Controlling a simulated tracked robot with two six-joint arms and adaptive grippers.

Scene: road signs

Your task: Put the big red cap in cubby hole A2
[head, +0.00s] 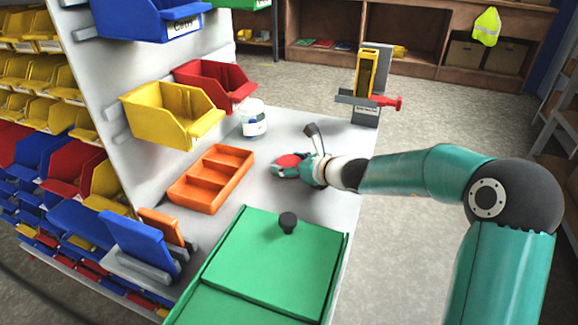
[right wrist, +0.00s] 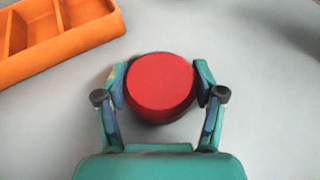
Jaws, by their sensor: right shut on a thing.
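The big red cap (right wrist: 161,84) sits between the two fingers of my right gripper (right wrist: 163,88) in the right wrist view, with a finger against each side. In the head view the red cap (head: 289,160) shows as a small red patch at the tip of my right gripper (head: 287,168), partly hidden by it. The right gripper is shut on the cap, low over the grey table (head: 340,200). I cannot tell whether the cap still touches the table. No cubby hole marked A2 can be read. My left gripper is not in view.
An orange divided tray (head: 222,153) lies left of the cap. A white tub (head: 253,119) stands behind it. A green lidded box (head: 275,260) with a black knob is in front. Yellow (head: 170,125) and red (head: 222,88) bins hang on the panel. A yellow-grey device (head: 367,85) stands at the back.

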